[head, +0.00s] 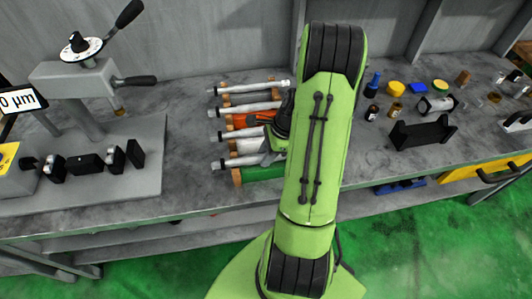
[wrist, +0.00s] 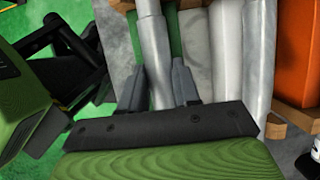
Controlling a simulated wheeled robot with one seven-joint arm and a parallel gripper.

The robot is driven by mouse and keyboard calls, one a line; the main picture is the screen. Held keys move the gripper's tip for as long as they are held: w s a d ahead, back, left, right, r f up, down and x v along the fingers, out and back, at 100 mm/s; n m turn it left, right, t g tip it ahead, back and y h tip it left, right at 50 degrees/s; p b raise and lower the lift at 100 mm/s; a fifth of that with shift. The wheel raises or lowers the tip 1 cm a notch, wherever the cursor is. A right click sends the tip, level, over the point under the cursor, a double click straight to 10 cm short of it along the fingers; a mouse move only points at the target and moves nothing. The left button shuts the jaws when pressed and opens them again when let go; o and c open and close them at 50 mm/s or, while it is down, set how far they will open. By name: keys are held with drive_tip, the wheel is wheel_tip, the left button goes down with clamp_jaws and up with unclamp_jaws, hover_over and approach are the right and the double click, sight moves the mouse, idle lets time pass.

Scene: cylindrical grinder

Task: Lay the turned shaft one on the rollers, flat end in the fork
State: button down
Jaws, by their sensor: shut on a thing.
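In the wrist view my gripper (wrist: 156,76) is shut on a grey stepped shaft (wrist: 154,38), with one finger on each side of it. In the head view my gripper (head: 272,150) is partly hidden by my arm, at the front shaft (head: 232,162) of a row of several similar shafts. I cannot tell whether the held shaft is clear of its rest. The measuring stand's grey base (head: 80,185) is at the left and carries several black blocks (head: 85,163). The rollers and fork are too small to tell apart there.
The other shafts (head: 248,107) lie behind, on wooden supports with orange, white and green pieces (head: 262,172) between. The stand's column and lever (head: 134,81) rise above its base. Bare bench lies between base and rack. Bottles, jars and a black holder (head: 422,132) stand right of my arm.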

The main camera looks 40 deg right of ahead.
drive_tip(key=c, duration=0.7)
unclamp_jaws()
drive_tip(key=shift+c, duration=0.2)
drive_tip(key=p+v, duration=0.4)
drive_tip(key=v, duration=1.1)
drive_tip(key=shift+r, duration=0.4)
drive_tip(key=w+a+r+n+h, duration=0.1)
drive_tip(key=a+r+n+h, duration=0.1)
drive_tip(key=a+r+n, duration=0.45)
drive_tip(key=a+r+n+h, duration=0.1)
drive_tip(key=a+r+n, duration=0.3)
drive_tip(key=a+n, duration=0.5)
drive_tip(key=s+a+r+n+t, duration=0.2)
drive_tip(key=s+a+n+t, duration=0.1)
drive_tip(key=s+a+n, duration=0.5)
drive_tip(key=shift+s+a+r+n+h, duration=0.2)
drive_tip(key=shift+s+a+n+h, duration=0.2)
drive_tip(key=shift+a+n, duration=0.3)
